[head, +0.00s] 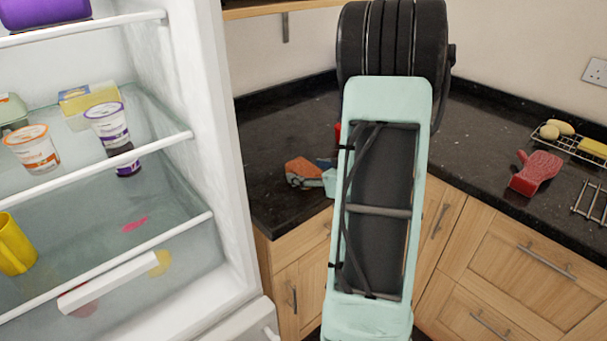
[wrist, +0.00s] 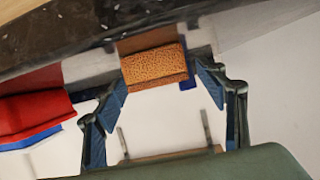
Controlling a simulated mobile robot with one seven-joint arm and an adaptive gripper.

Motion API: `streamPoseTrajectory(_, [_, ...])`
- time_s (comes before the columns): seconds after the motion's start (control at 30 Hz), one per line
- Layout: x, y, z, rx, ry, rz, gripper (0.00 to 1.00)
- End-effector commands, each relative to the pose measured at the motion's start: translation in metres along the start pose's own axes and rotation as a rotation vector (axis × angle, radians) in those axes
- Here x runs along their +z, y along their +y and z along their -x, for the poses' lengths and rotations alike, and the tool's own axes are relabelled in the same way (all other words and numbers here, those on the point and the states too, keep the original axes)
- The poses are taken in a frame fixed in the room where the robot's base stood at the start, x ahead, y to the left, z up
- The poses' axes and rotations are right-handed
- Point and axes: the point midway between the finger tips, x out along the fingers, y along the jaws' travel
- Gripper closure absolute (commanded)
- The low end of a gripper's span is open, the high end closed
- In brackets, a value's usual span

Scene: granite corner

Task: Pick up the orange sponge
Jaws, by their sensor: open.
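The orange sponge (wrist: 155,66) shows in the wrist view as a speckled orange block near the top middle. My gripper (wrist: 160,80) is open, with one blue-padded finger on each side of the sponge's near end. Clear gaps show between fingers and sponge, so it is not gripped. In the head view an orange-brown item (head: 303,168) lies on the dark counter left of my arm; I cannot tell for certain that it is the same sponge.
A red item with a blue edge (wrist: 35,113) lies left of my gripper in the wrist view. An open fridge (head: 205,150) stands on the left. A red mitt-like item (head: 536,172) and wire rack (head: 590,200) are on the right counter (head: 470,150).

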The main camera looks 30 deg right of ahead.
Motion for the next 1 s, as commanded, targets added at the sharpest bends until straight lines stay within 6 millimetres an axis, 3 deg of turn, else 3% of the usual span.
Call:
streamPoseTrajectory(0.17, [0.001,-0.001,-0.022,-0.002,0.001,0.001,0.35])
streamPoseTrajectory(0.43, [0.0,-0.001,-0.024,0.0,0.002,0.0,0.35])
streamPoseTrajectory(0.7, [0.0,-0.001,-0.024,0.0,0.002,0.0,0.64])
streamPoseTrajectory(1.0, [0.0,-0.001,-0.024,0.0,0.002,0.0,0.65])
